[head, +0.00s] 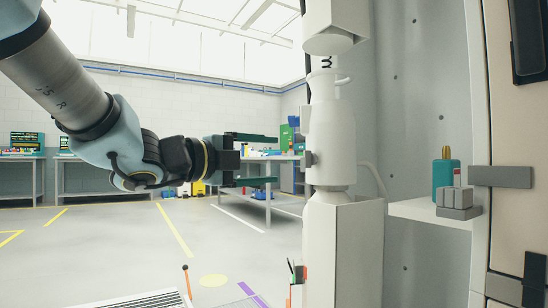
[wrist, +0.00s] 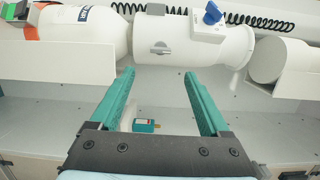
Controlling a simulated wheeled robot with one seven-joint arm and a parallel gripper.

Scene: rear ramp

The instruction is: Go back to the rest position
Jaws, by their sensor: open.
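My gripper (head: 272,160) is open in the head view, with its two teal fingers spread and pointing right toward a white upright cylinder unit (head: 330,140). Nothing shows between the fingers. The wrist view also shows my gripper (wrist: 158,75) with its fingers apart and empty. Beyond the fingertips there, the white cylinder (wrist: 185,38) with a blue knob (wrist: 212,14) lies across the picture. I cannot tell the exact gap between the fingertips and the cylinder, but they do not appear to touch it.
A white shelf (head: 410,210) at the right bears a teal bottle (head: 442,178) with a gold top and a grey block (head: 459,207). Workbenches (head: 90,160) stand far back.

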